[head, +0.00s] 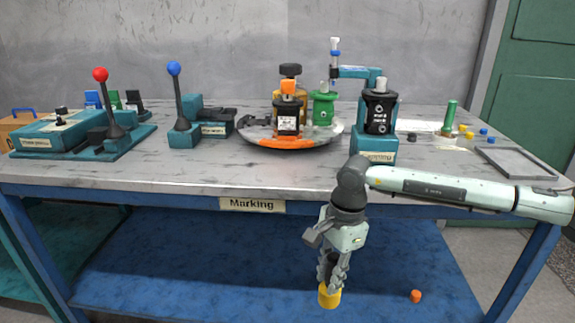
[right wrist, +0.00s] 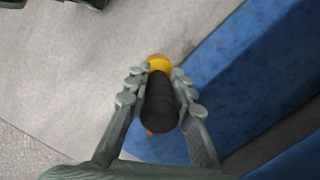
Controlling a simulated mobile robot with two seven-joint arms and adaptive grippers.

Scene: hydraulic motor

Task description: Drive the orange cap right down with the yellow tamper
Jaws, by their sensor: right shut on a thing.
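My right gripper (head: 333,274) points down in front of the table, below the tabletop's height. It is shut on the yellow tamper (head: 329,296), around its black handle. In the right wrist view the fingers close on the black handle (right wrist: 161,103), with the yellow head (right wrist: 158,62) beyond them. An orange cap (head: 288,87) shows on top of a black motor unit (head: 287,123) with a white label, on the turntable (head: 253,132); how deep it sits I cannot tell. Another small orange piece (head: 416,296) lies low at the right. My left gripper is out of view.
Yellow and green units (head: 323,110) stand behind the black one on the turntable. A teal press (head: 376,146) stands at right, a blue-knob lever (head: 174,69) and a red-knob lever (head: 100,75) at left. The tabletop's front edge (head: 215,190) lies between gripper and turntable.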

